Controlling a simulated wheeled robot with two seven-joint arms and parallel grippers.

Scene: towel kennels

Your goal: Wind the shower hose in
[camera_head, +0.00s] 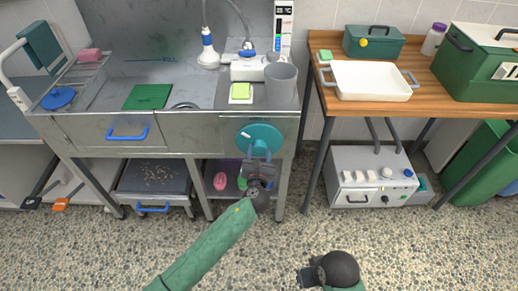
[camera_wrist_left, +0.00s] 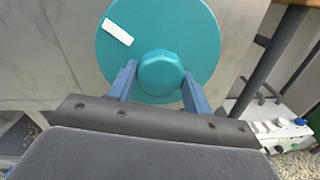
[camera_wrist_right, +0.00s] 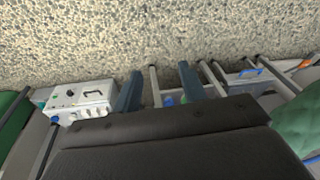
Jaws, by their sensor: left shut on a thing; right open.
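A teal round reel wheel (camera_head: 262,134) with a white mark is mounted on the front of the metal wash bench. My left gripper (camera_head: 260,160) is at the wheel. In the left wrist view its blue fingers (camera_wrist_left: 158,88) are shut on the hub knob (camera_wrist_left: 161,72), one on each side. The white mark (camera_wrist_left: 117,32) sits at the wheel's upper left. The shower hose (camera_head: 232,12) hangs in a grey loop above the bench, by a white and blue shower head (camera_head: 208,52). My right gripper (camera_head: 308,275) is open and empty above the floor; its fingers (camera_wrist_right: 160,90) are apart.
A wooden table (camera_head: 440,92) with a white tray (camera_head: 371,82) is to the right. A white control box (camera_head: 371,178) sits below it. The speckled floor in front is clear.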

